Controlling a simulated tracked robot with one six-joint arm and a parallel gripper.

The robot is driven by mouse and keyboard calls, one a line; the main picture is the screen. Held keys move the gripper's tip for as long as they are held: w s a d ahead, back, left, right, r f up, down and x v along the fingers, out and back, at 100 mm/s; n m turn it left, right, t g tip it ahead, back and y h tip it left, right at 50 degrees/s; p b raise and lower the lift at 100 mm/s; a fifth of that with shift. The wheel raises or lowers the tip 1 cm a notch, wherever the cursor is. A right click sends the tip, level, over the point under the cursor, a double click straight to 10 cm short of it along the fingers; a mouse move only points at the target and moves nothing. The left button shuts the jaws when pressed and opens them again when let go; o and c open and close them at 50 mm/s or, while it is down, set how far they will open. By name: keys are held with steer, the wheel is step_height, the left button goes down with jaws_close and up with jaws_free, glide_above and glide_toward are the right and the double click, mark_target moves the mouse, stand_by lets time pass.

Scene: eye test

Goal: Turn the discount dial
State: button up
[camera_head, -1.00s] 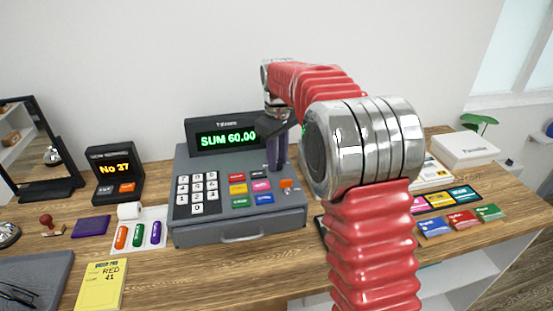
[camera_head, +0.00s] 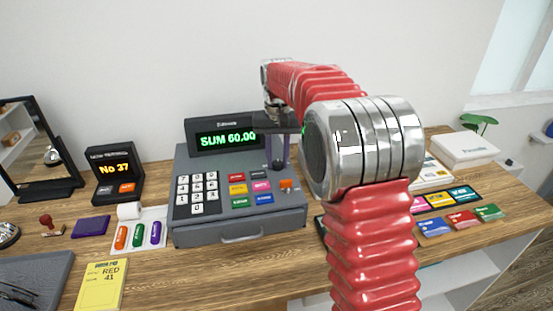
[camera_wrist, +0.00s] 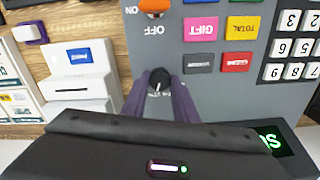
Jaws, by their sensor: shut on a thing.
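The discount dial is a small black knob (camera_wrist: 159,77) on the grey top of the cash register (camera_head: 240,222). It shows between my fingertips in the wrist view, with a pale mark on it, and as a dark knob (camera_head: 278,165) in the head view. My gripper (camera_wrist: 159,86) points down at the register with its two purple fingers on either side of the knob, shut on it. In the head view my gripper (camera_head: 278,158) stands at the right of the display. The display (camera_head: 228,139) reads SUM 60.00 in green.
Coloured keys, such as the red key (camera_wrist: 237,62), and an orange ON/OFF switch (camera_wrist: 155,7) lie close to the dial. A white card machine (camera_wrist: 77,82) stands beside the register. A yellow note (camera_head: 101,287) and a No 37 display (camera_head: 115,170) are at the left.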

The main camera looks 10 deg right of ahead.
mark_target(277, 162)
steer(key=shift+m, duration=0.4)
steer(key=o, duration=1.1)
steer(key=shift+c, duration=0.2)
steer(key=shift+r, duration=0.1)
step_height(277, 162, up, 14)
steer(key=shift+f, duration=0.2)
